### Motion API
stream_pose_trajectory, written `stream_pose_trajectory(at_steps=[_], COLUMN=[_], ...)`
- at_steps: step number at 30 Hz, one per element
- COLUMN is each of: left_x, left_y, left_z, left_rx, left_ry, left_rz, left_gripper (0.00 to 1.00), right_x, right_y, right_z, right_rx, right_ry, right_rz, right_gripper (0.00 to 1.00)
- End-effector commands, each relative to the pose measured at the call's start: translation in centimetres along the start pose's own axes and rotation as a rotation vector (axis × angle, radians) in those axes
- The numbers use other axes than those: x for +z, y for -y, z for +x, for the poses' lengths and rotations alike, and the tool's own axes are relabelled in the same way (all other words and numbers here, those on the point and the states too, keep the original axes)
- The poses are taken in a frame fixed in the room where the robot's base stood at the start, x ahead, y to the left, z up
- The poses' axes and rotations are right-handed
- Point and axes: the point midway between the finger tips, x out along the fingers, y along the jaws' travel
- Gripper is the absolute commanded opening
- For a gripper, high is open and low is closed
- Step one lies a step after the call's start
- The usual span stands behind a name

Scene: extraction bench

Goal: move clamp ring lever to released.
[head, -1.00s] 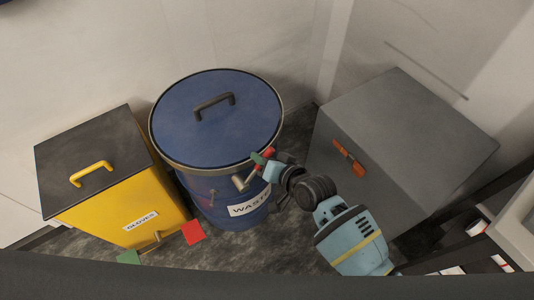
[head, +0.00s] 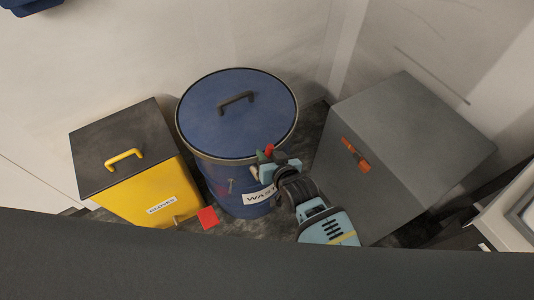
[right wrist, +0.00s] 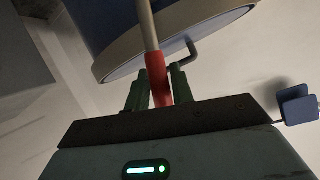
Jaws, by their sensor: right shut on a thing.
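The blue waste drum (head: 236,125) stands in the middle of the head view with its lid on and a pale clamp ring (head: 224,158) around the rim. The clamp ring lever has a red grip (head: 269,149), seen at the drum's front right. In the right wrist view the lever is a pale rod with a red sleeve (right wrist: 156,72), running up toward the drum rim. My right gripper (head: 265,157) is shut on that red sleeve, its green fingers on either side in the right wrist view. My left gripper is out of view.
A yellow gloves bin (head: 150,195) with a dark lid stands left of the drum. A grey box (head: 410,140) with an orange handle (head: 355,153) stands at the right, close to my right arm. A red square (head: 208,217) shows in front of the drum.

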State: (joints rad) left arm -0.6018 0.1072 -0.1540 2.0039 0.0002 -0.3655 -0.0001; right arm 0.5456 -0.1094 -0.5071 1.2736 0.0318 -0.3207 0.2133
Motion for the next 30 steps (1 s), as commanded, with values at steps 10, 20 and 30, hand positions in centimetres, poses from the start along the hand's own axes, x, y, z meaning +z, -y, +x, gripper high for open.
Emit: stream_pose_trajectory(at_steps=[10, 20, 30], left_x=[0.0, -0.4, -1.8], left_y=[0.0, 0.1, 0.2], left_z=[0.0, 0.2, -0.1], left_rx=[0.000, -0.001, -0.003], left_ry=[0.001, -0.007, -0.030], left_rz=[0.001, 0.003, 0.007], left_gripper=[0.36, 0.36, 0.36], right_x=[-0.2, 0.0, -0.2], right_y=[0.2, 0.1, 0.1], right_z=[0.0, 0.0, -3.0], right_rx=[-0.004, -0.002, -0.002], right_ry=[-0.004, -0.001, -0.003], right_rz=[-0.009, -0.005, -0.006], right_gripper=[0.33, 0.45, 0.45])
